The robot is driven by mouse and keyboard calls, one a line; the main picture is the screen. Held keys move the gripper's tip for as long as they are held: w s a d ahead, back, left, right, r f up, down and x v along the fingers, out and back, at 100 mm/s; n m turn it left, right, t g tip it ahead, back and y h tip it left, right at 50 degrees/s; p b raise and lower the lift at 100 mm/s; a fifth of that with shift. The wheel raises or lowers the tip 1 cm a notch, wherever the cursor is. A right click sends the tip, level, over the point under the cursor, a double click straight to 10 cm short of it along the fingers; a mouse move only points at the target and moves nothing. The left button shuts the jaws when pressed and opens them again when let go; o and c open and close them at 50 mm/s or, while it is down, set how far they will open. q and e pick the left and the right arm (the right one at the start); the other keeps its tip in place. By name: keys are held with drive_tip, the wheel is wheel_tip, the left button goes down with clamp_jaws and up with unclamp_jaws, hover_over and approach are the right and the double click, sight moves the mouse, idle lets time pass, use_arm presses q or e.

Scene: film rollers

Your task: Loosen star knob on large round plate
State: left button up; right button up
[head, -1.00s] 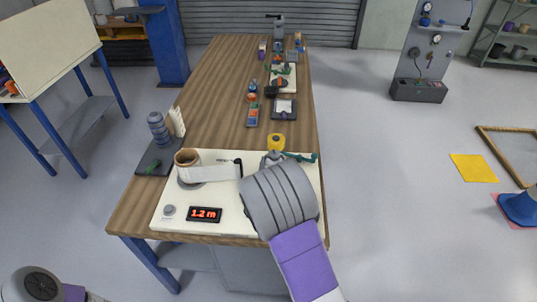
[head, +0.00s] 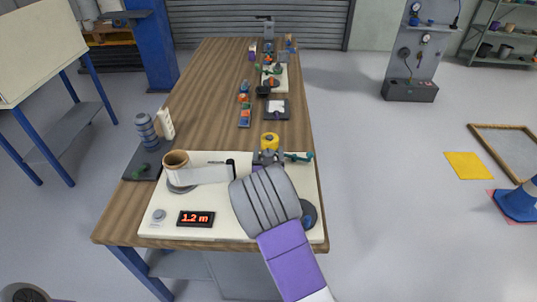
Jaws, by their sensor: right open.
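A dark round plate (head: 309,214) lies at the right of the cream panel (head: 220,231), partly hidden behind my right arm. No star knob can be made out on it. A smaller round grey plate (head: 180,188) sits under the brown roll (head: 176,160) at the panel's left. A green knob-like piece (head: 144,168) is on the dark board left of the panel. My right gripper (head: 267,156) is open over the panel's far edge, mostly hidden by its ribbed wrist. A yellow round piece (head: 270,141) shows just beyond it; whether they touch is unclear. My left gripper is out of view.
A white strip (head: 207,174) runs from the roll toward my right wrist. A teal lever-like piece (head: 299,156) is right of my gripper. A red "1.2 m" display (head: 196,218) is at the front. Several small items stand farther back on the wooden table (head: 195,107).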

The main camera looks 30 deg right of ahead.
drive_tip(key=shift+c, duration=0.3)
drive_tip(key=c, duration=0.9)
